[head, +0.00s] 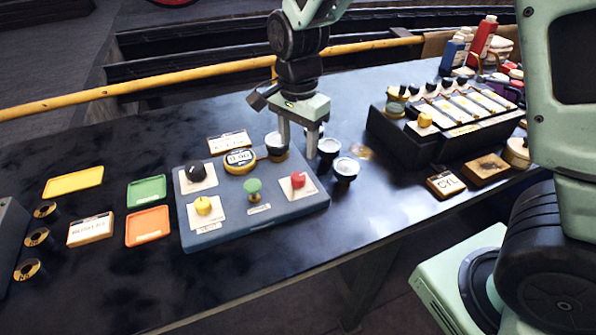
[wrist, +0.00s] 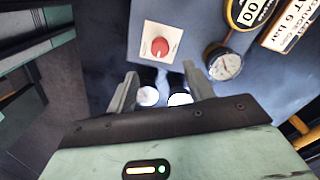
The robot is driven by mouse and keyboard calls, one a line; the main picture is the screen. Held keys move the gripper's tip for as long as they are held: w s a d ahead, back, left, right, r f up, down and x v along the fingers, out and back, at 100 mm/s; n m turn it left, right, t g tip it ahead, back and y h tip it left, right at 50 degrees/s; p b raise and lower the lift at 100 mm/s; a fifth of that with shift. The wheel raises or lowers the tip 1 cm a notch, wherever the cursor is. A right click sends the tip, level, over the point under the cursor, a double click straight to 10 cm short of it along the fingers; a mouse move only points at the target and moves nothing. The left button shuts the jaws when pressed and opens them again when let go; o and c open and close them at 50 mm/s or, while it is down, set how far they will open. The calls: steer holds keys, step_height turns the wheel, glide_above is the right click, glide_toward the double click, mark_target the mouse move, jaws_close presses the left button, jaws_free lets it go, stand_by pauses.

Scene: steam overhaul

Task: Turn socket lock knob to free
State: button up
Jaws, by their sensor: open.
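A blue-grey control panel (head: 275,218) on the dark bench carries a black knob (head: 196,173), a yellow knob (head: 203,205), a green knob (head: 253,187) and a red knob (head: 298,180). Their small labels are too blurred to tell which is the socket lock knob. My gripper (head: 298,150) is open, pointing down by the panel's back right corner, with nothing held. In the wrist view the red knob (wrist: 159,47) sits on a white plate beyond the fingertips (wrist: 160,75), apart from them. A pale pointer line shows on its face.
Round gauges (head: 346,168) stand right of the panel; two white faces (wrist: 148,96) show between my fingers. A yellow-rimmed display (head: 240,161) stands at the panel's back. A black unit (head: 440,125) is farther right. Coloured trays (head: 147,225) lie left. Bench front centre is clear.

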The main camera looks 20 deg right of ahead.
mark_target(298, 176)
step_height(298, 176, down, 10)
steer(key=shift+r, duration=0.25)
steer(key=c, duration=1)
